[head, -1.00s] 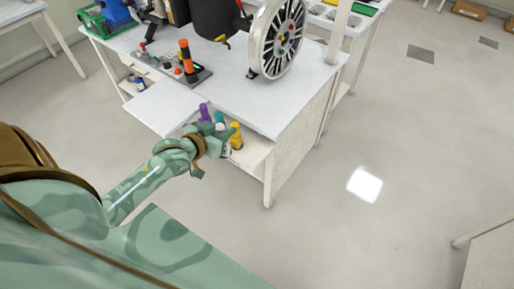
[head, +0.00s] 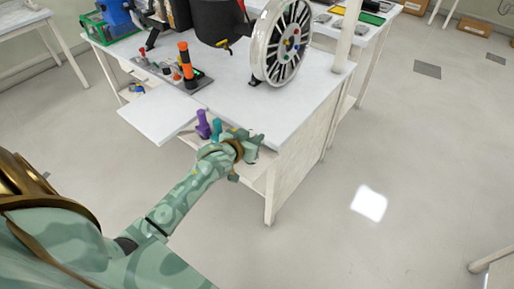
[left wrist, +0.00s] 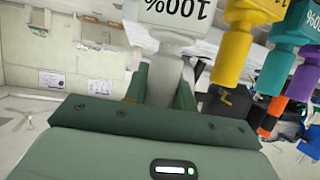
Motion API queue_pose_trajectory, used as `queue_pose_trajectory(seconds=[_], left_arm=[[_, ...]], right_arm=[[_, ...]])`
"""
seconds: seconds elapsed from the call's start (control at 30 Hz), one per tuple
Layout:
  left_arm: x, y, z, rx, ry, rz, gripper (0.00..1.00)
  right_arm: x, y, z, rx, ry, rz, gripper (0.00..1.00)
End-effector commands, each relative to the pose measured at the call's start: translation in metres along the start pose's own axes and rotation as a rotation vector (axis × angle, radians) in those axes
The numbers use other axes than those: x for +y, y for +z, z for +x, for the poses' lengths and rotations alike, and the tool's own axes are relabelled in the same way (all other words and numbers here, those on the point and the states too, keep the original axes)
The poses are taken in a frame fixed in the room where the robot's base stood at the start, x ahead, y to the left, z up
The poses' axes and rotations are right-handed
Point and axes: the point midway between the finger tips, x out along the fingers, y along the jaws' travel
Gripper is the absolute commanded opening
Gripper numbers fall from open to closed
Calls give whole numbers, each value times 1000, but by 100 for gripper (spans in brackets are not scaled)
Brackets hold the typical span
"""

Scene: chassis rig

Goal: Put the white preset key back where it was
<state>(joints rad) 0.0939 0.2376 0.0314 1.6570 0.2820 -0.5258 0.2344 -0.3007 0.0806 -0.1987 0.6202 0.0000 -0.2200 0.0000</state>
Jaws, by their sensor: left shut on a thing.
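The white preset key (left wrist: 168,50), marked 100%, is between the fingers of my left gripper (left wrist: 160,88) in the left wrist view. My left gripper is shut on its narrower part. In the head view my left gripper (head: 252,148) is at the right end of the shelf opening under the tabletop, and it hides the white key. The yellow key (left wrist: 232,48), teal key (left wrist: 284,52) and purple key (left wrist: 304,76) stand in a row beside the white one. In the head view the purple key (head: 203,124) and teal key (head: 218,126) show left of my gripper; the yellow one is hidden.
The white table (head: 225,98) overhangs the shelf, and its side panel (head: 295,150) is close right of my gripper. A pulled-out white board (head: 158,110) juts out at left. A spoked wheel (head: 281,42) and an orange-and-black post (head: 187,62) stand on top.

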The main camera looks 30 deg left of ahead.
Motion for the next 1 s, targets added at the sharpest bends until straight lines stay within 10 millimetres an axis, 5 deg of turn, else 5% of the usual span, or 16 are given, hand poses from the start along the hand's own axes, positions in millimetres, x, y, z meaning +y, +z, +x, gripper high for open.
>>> queue_pose_trajectory(seconds=[0.3, 0.6, 0.63, 0.7, 1.0], left_arm=[[7, 38, 21, -3, 1, 2, 6], [7, 36, 20, 0, 1, 1, 6], [7, 36, 20, -1, 1, 2, 32], [7, 36, 20, -1, 1, 2, 48], [7, 34, 19, 1, 1, 1, 48]], right_arm=[[-3, 10, 27, -24, -8, 0, 36], [-3, 9, 24, -21, -7, -1, 36], [-3, 9, 24, -21, -7, -1, 36], [-3, 9, 24, -21, -7, -1, 36], [-3, 8, 24, -21, -8, -2, 36]])
